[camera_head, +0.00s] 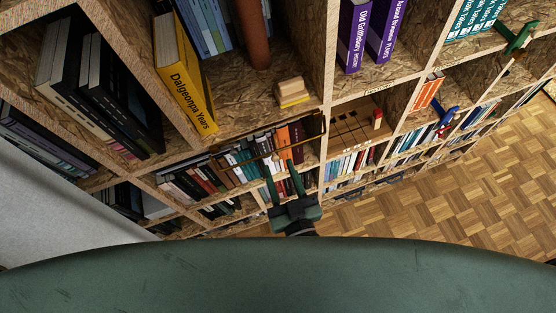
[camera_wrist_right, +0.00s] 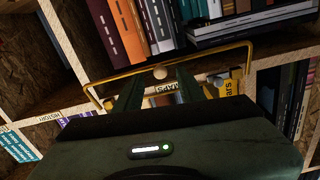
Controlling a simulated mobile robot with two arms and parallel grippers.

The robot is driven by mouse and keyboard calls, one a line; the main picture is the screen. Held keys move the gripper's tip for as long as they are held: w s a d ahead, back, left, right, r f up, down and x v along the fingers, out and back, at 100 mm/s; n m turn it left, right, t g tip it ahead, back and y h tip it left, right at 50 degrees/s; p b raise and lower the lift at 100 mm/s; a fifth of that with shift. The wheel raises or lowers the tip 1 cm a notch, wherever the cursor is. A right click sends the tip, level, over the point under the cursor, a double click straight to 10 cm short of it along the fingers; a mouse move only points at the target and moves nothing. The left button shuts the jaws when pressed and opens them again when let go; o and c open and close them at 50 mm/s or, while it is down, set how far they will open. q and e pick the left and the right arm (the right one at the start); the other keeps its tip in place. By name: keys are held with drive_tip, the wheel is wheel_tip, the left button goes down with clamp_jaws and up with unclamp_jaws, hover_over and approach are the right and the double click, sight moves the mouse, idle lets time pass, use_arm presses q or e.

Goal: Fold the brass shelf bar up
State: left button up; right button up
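The brass shelf bar (camera_wrist_right: 122,78) is a thin, bent rod with short ends turned toward the shelf. In the head view the bar (camera_head: 300,143) runs across the front of a row of books in a middle compartment. My right gripper (camera_head: 283,181) is in front of that compartment, just below the bar. In the wrist view its two fingers (camera_wrist_right: 161,84) are apart and point at the middle of the bar, with nothing held between them. I cannot tell whether the fingers touch the bar. My left gripper is not in view.
A chipboard bookwall fills the scene, with rows of books behind the bar (camera_head: 240,161). Above are a yellow book (camera_head: 183,75) and a small wooden block (camera_head: 292,92). A green object (camera_head: 520,38) stands out at the far right. The parquet floor (camera_head: 440,200) at right is clear.

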drive_tip(key=shift+x, duration=1.35)
clamp_jaws()
idle(0.4)
